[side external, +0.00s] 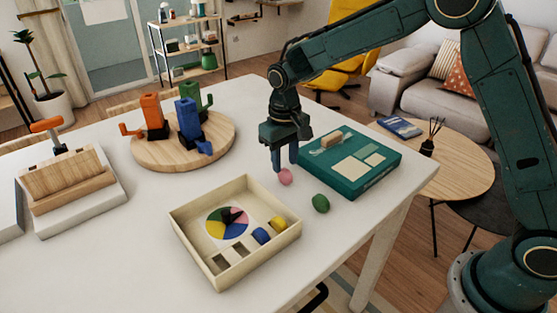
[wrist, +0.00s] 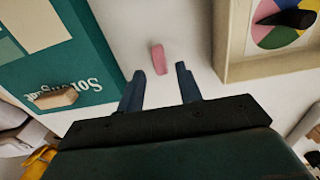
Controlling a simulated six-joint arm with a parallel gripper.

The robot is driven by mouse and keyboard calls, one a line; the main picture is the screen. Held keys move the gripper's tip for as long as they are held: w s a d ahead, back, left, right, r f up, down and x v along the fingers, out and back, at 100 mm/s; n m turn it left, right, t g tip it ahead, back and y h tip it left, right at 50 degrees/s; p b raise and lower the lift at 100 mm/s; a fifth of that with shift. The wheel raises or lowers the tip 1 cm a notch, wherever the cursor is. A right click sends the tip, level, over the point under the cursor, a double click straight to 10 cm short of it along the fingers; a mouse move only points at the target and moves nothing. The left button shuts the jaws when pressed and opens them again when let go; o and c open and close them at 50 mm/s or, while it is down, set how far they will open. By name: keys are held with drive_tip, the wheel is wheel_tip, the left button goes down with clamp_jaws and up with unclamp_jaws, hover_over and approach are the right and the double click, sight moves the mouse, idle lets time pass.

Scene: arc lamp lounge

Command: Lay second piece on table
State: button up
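A pink piece (side external: 285,177) is on the white table (side external: 120,240), between the game tray and the green box; it also shows in the wrist view (wrist: 159,59). A green piece (side external: 320,203) lies on the table to its right. My gripper (side external: 285,168) is just above the pink piece, fingers pointing down. In the wrist view, its fingers (wrist: 160,82) are apart with nothing between them, and the pink piece shows just beyond their tips. The cream game tray (side external: 195,229) holds a colour wheel (side external: 226,223), a blue piece (side external: 261,236) and a yellow piece (side external: 279,223).
The green box (side external: 375,178) lies flat beside my gripper. A round wooden board (side external: 155,158) with orange, blue and green figures stands further back. A wooden rack (side external: 70,190) is at the left. The table in front of the rack is clear.

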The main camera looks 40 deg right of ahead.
sight(287, 170)
wheel_tip(287, 170, up, 10)
drive_tip(key=shift+r, duration=0.15)
idle(0.3)
drive_tip(key=shift+a, duration=0.1)
idle(0.4)
drive_tip(key=s+d+r+t, duration=0.1)
drive_tip(key=s+d+r, duration=0.25)
drive_tip(key=s, duration=0.35)
drive_tip(key=s+d+r+t, duration=0.2)
drive_tip(key=s+d+r, duration=0.1)
drive_tip(key=s+r, duration=0.3)
drive_tip(key=s+d+f+t, duration=0.1)
drive_tip(key=s, duration=0.7)
drive_tip(key=s+d+f+t, duration=0.1)
drive_tip(key=s+f, duration=0.1)
drive_tip(key=s, duration=0.7)
drive_tip(key=shift+d+f+t, duration=0.2)
drive_tip(key=shift+d+t, duration=0.1)
drive_tip(key=shift+d, duration=0.1)
